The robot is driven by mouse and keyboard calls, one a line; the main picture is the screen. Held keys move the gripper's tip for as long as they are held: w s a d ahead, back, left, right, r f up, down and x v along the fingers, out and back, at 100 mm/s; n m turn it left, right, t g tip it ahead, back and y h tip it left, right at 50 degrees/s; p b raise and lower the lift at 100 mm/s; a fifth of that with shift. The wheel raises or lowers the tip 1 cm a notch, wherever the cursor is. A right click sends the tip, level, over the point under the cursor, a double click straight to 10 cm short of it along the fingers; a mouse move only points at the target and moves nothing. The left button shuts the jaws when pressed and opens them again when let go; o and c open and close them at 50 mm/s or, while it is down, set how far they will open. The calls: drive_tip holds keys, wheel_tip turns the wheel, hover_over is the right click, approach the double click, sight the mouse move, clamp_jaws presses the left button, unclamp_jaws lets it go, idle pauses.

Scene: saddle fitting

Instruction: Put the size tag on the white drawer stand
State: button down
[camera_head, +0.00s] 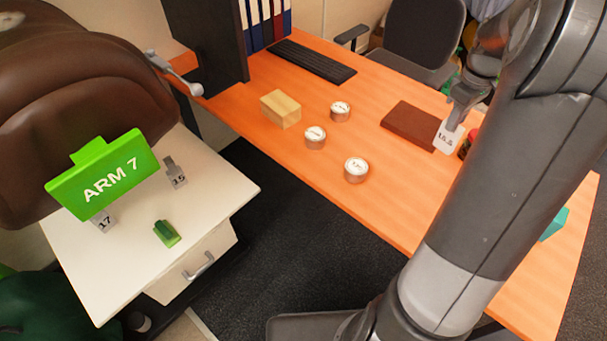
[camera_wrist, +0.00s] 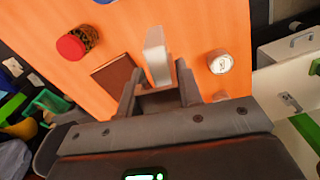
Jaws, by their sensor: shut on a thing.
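The size tag (camera_head: 448,136) is a small white card that reads 18.5. My gripper (camera_head: 466,98) is shut on it and holds it above the orange desk near the brown pad. In the wrist view the tag (camera_wrist: 157,56) stands up between the fingers of my gripper (camera_wrist: 157,82). The white drawer stand (camera_head: 218,188) is at the left, well away from my gripper. Its top carries a grey tag marked 17 (camera_head: 103,222), one that seems to read 15 (camera_head: 176,176) and a green block (camera_head: 166,233). The stand also shows in the wrist view (camera_wrist: 280,52).
A green ARM 7 sign (camera_head: 102,178) hides part of the stand's top. A brown saddle (camera_head: 80,95) is behind it. The orange desk (camera_head: 365,195) bears several round tins, a wooden block (camera_head: 280,109), a brown pad (camera_head: 408,126) and a red-lidded jar (camera_wrist: 72,46).

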drive_tip(key=w+a, duration=0.8)
drive_tip(key=a, duration=0.5)
drive_tip(key=w+a+n, duration=0.2)
drive_tip(key=w+a, duration=0.1)
drive_tip(key=a, duration=3.4)
wheel_tip(320, 180, down, 20)
drive_tip(key=a+f, duration=1.1)
drive_tip(key=shift+a, duration=0.3)
